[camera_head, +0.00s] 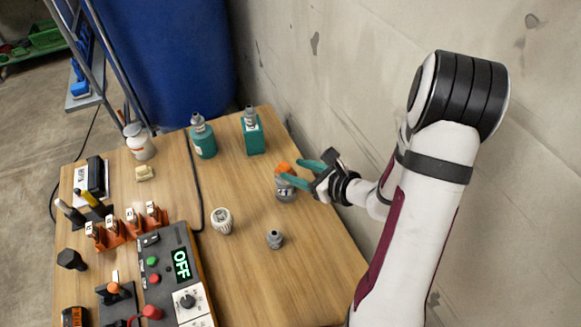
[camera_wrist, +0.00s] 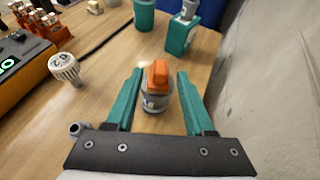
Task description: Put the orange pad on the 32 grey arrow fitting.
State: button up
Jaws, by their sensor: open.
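An orange pad (camera_head: 282,168) sits on top of a grey fitting (camera_head: 286,189) near the wall side of the table. The wrist view shows the orange pad (camera_wrist: 159,76) on the same fitting (camera_wrist: 156,102). The fitting has a pale label with dark marks that I cannot read surely as 32. My gripper (camera_head: 302,172) is open, with its teal fingers on either side of the pad and fitting. In the wrist view the gripper (camera_wrist: 158,78) shows gaps on both sides of the pad.
A small grey fitting (camera_head: 275,239) and a white ribbed knob (camera_head: 222,221) stand nearby. Two teal containers (camera_head: 203,140) (camera_head: 253,136) stand farther back. A control box reading OFF (camera_head: 178,275) is at left. The concrete wall (camera_head: 330,90) is close at right.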

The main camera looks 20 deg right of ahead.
jog(key=s+a+r+n+g+y, duration=0.2)
jog(key=s+a+r+n+g, duration=0.3)
jog(key=s+a+n, duration=0.3)
jog(key=s+a+r+n+g+y, duration=0.3)
jog(key=s+a+r+n+g, duration=0.15)
jog(key=s+a+n, duration=0.45)
jog(key=s+d+n+g+h, duration=0.2)
jog(key=s+d+n+h, duration=0.1)
jog(key=s+n+h, duration=0.5)
jog(key=shift+s+r+n, duration=0.2)
jog(key=shift+r+n, duration=0.1)
jog(key=shift+r, duration=0.1)
